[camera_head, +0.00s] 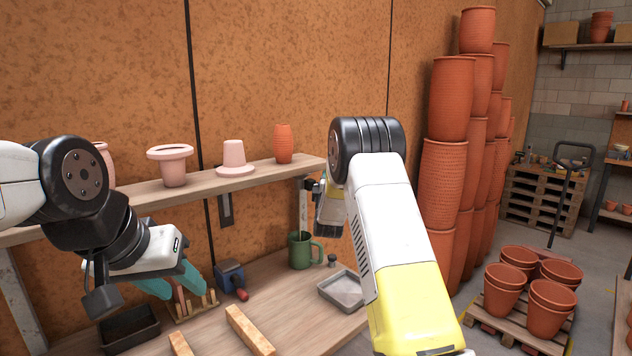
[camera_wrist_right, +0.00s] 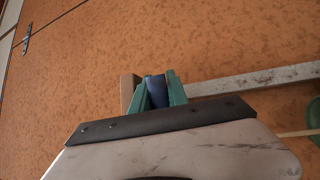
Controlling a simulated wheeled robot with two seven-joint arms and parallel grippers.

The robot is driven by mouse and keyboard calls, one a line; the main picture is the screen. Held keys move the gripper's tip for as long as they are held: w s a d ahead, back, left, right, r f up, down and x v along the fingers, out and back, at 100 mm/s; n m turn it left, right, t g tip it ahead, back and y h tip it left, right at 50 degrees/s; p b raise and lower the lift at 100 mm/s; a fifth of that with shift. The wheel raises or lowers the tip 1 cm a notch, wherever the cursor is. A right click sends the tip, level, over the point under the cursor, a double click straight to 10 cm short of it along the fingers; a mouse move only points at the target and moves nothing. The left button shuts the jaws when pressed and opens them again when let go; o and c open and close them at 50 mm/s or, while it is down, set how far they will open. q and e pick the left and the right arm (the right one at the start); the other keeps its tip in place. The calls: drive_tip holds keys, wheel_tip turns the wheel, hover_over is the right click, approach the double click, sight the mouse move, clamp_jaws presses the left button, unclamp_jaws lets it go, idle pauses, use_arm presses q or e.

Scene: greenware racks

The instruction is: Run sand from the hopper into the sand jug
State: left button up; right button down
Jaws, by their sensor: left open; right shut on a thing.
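A green jug (camera_head: 301,252) with a handle on its right stands upright on the workbench; its inside is not visible. Its edge also shows at the right of the right wrist view (camera_wrist_right: 315,130). My right gripper (camera_wrist_right: 158,92) is shut on a dark blue piece (camera_wrist_right: 157,88), beside a pale scuffed bar (camera_wrist_right: 255,80). In the head view my right arm hides most of that gripper. No hopper body can be made out clearly; a pale upright post (camera_head: 303,205) stands just behind the jug. My left gripper (camera_head: 182,287) is open, low over the bench at the left.
A small wooden rack (camera_head: 197,308) is by my left gripper, with a black tray (camera_head: 130,335) beside it. A blue-grey block with a red handle (camera_head: 230,275) and a grey tray (camera_head: 343,291) flank the jug. A shelf (camera_head: 240,182) with pots runs above.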

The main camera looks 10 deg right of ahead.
drive_tip(key=shift+f, duration=0.1)
drive_tip(key=c, duration=1.6)
unclamp_jaws()
drive_tip(key=shift+o, duration=0.2)
drive_tip(key=v, duration=0.7)
drive_tip(key=shift+s, duration=0.4)
